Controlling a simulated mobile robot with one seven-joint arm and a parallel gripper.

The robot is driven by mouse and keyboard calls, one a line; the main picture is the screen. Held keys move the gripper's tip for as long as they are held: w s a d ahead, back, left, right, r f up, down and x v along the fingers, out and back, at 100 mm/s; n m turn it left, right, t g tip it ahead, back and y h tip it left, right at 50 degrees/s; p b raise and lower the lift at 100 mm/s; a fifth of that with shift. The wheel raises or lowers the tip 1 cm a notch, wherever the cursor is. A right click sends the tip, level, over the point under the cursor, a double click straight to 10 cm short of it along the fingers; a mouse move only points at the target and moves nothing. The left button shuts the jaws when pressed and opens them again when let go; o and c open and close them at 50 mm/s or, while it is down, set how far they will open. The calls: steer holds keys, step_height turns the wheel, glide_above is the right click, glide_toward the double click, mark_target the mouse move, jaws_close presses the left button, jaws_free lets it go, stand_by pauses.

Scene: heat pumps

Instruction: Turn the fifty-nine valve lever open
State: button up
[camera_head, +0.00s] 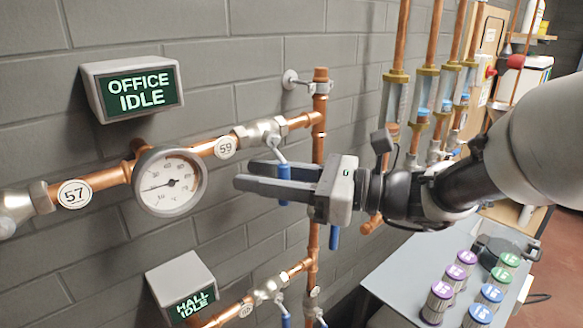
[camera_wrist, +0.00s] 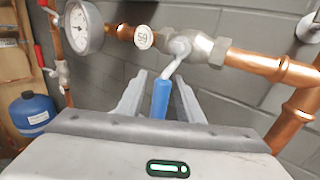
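The fifty-nine valve (camera_head: 258,133) is a silvery body on the copper pipe beside the round 59 tag (camera_head: 225,147). Its lever has a bent metal stem and a blue grip (camera_head: 284,187) that hangs down from the valve. In the wrist view the blue grip (camera_wrist: 160,98) stands between the two fingers of my gripper (camera_wrist: 161,80), with a gap visible on each side. The valve (camera_wrist: 190,46) and the 59 tag (camera_wrist: 143,38) are just beyond the fingertips. In the head view my gripper (camera_head: 243,174) reaches from the right, and its fingers partly cover the blue grip.
A pressure gauge (camera_head: 170,182) sits left of the valve, with the OFFICE IDLE sign (camera_head: 134,88) above. A vertical copper pipe (camera_head: 318,140) stands behind my gripper. The HALL IDLE sign (camera_head: 183,290) and a lower pipe are below. A grey table (camera_head: 385,285) holds several coloured-top cylinders.

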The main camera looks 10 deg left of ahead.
mark_target(280, 169)
steer(key=shift+a, duration=0.1)
jaws_close()
steer(key=shift+w, duration=0.1)
stand_by(0.3)
steer(key=w+d+n+h, duration=0.1)
steer(key=w+n+h, duration=0.1)
steer(key=n, duration=0.1)
steer(key=d+n+h, duration=0.1)
steer(key=n+h, duration=0.1)
steer(key=shift+w+d+t+p, duration=0.3)
steer(key=shift+w+t+p, duration=0.1)
steer(key=shift+w+d+r+n+t+h+b, duration=0.35)
steer(key=shift+w+d+n+t+h, duration=0.2)
steer(key=shift+n+h, duration=0.35)
steer(key=shift+w+d+r+n+t+h+b, duration=0.25)
steer(key=shift+w+d+r+n+t+h, duration=0.35)
steer(key=shift+n, duration=0.4)
steer(key=shift+a+f, duration=0.1)
steer(key=shift+a, duration=0.1)
